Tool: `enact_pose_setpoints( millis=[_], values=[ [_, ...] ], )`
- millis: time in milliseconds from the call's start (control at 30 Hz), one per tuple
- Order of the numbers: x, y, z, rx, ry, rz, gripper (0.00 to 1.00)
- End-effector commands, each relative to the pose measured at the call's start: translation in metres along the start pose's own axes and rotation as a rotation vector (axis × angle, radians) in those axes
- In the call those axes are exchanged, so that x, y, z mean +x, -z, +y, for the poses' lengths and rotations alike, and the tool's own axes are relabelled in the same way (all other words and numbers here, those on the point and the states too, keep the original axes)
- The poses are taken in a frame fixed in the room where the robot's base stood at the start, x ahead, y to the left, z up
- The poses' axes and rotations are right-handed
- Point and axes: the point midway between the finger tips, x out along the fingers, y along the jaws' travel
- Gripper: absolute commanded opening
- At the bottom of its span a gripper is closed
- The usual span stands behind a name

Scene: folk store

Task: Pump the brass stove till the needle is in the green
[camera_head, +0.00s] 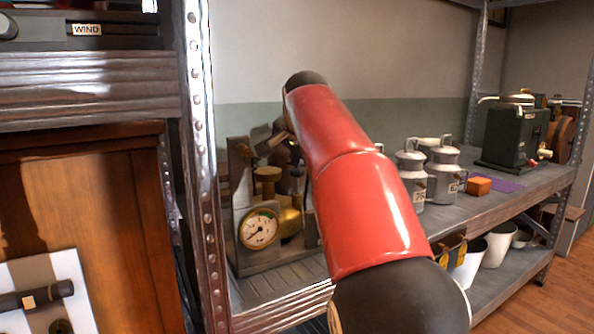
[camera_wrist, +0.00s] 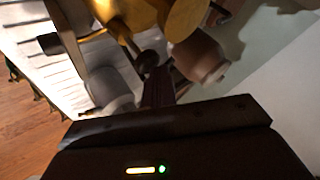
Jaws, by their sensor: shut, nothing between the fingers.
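The brass stove (camera_head: 290,222) stands on the metal shelf in the head view, left of my red arm and partly hidden by it. Its round gauge (camera_head: 259,229) faces me, with the needle pointing to the lower left; the coloured bands are too small to read surely. A brass cap (camera_head: 267,174) rises behind the gauge. In the wrist view, the stove's blurred brass parts (camera_wrist: 135,12) fill the top edge. My gripper (camera_wrist: 157,82) is shut and empty, close to the stove. Whether it touches any part is not clear. The pump knob cannot be picked out surely.
Grey metal cans (camera_head: 443,172), an orange block (camera_head: 479,185) and a dark green machine (camera_head: 514,135) stand farther right on the shelf. A perforated upright post (camera_head: 203,170) rises just left of the stove. White pots (camera_head: 468,264) stand on the lower shelf.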

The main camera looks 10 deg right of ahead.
Motion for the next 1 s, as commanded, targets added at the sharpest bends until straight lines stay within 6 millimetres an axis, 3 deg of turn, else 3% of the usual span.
enact_pose_setpoints(
  millis=[1000],
  values=[
    [0.017,-0.012,0.01,-0.002,-0.017,-0.015,0.0]
  ],
)
